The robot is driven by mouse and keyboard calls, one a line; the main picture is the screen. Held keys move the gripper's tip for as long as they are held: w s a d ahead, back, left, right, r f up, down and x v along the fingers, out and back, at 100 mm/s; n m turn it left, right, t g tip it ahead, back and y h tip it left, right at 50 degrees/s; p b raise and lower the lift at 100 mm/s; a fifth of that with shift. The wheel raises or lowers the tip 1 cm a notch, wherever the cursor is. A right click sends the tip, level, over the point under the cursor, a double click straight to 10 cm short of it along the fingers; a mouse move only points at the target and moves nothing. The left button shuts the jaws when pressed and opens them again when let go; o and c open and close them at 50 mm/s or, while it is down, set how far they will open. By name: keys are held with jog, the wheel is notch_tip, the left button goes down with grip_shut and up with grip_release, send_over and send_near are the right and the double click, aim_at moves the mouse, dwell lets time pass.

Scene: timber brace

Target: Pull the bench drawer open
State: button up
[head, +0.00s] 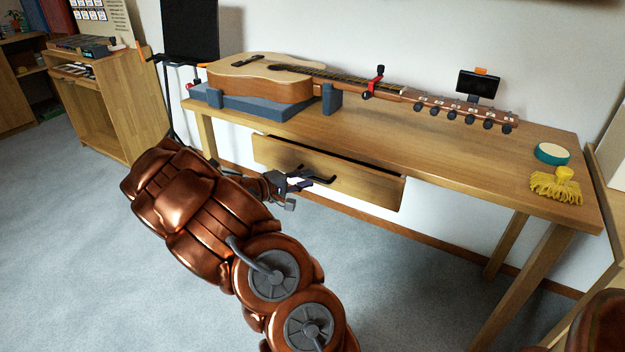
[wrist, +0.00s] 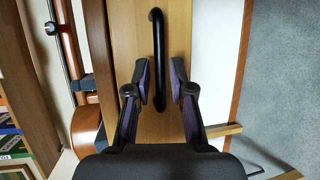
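The bench drawer (head: 365,184) is under the top of the wooden bench (head: 480,160). It stands slightly out, with a dark gap above its front. Its black bar handle (wrist: 157,30) runs down the middle of the wrist view, on the wooden drawer front. My gripper (wrist: 160,75) is open, one finger on each side of the handle's lower part, with a gap visible on both sides. In the head view my gripper (head: 303,183) is at the handle, and part of the handle is hidden behind it.
An acoustic guitar (head: 262,82) lies on grey supports on the bench. A teal round tin (head: 551,153) and a yellow tasselled item (head: 556,186) sit at the right end. A wooden cabinet (head: 118,105) stands at left. The floor before the drawer is clear except for my arm.

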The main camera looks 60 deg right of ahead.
jog(key=shift+x, duration=1.5)
jog(key=shift+a, duration=0.1)
grip_shut()
